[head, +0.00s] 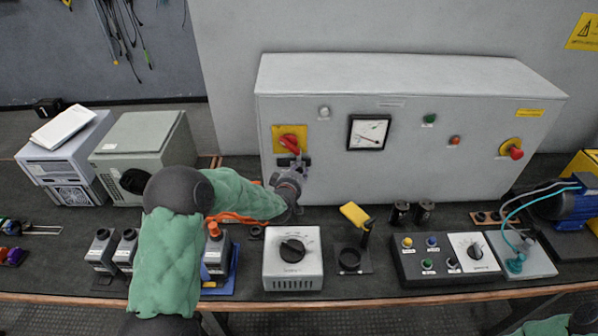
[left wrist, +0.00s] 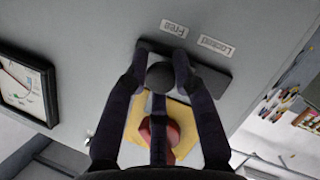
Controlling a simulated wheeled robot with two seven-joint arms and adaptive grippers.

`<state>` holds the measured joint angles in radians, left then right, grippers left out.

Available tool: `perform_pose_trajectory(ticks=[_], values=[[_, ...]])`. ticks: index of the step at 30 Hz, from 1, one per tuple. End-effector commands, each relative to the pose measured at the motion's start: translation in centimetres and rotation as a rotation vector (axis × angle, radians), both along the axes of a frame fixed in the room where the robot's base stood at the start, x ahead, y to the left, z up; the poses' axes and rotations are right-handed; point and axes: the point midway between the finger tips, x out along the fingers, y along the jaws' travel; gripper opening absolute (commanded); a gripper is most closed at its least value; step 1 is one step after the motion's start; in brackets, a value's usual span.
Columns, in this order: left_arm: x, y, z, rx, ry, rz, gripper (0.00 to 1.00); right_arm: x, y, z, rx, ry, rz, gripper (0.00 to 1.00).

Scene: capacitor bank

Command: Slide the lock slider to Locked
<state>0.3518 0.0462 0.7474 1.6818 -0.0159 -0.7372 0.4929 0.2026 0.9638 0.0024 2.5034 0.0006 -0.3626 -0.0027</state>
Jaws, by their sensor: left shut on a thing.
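The lock slider has a round dark knob (left wrist: 160,76) on a dark track (left wrist: 208,72), on the front of the grey cabinet (head: 420,175). In the left wrist view, the upside-down labels read Free (left wrist: 174,28) and Locked (left wrist: 216,46). The knob is at the Free end. My left gripper (head: 298,170) is at the track, below the red switch handle (head: 290,144) on its yellow plate; it also shows in the left wrist view (left wrist: 161,72), with its dark fingers shut around the knob. In the head view the gripper hides the knob. My right gripper is out of view.
On the bench below stand a grey box with a black dial (head: 292,262), a yellow-handled device (head: 355,214) and a control panel with buttons (head: 445,258). The cabinet also carries a meter (head: 368,132) and a red emergency button (head: 515,152).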

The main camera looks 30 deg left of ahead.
Motion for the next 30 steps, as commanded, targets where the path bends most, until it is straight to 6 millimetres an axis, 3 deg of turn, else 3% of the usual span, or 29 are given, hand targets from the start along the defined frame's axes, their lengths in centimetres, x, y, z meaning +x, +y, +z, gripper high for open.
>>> perform_pose_trajectory(ticks=[10, 20, 21, 23, 30], values=[[-1.6, 2.7, -0.2, 0.000, -0.001, 0.002, 0.00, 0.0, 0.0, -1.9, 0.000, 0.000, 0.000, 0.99], [-1.9, 3.1, -0.1, -0.002, 0.003, 0.004, 0.00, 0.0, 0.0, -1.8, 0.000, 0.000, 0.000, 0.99], [-1.9, 3.1, -0.2, -0.002, 0.003, 0.004, 0.32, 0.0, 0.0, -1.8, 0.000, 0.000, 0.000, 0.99], [-1.9, 3.1, -0.2, -0.003, 0.004, 0.005, 0.49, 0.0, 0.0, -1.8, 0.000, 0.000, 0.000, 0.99], [-1.8, 3.0, -0.1, -0.001, 0.001, 0.002, 0.50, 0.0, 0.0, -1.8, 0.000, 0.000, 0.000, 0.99]])
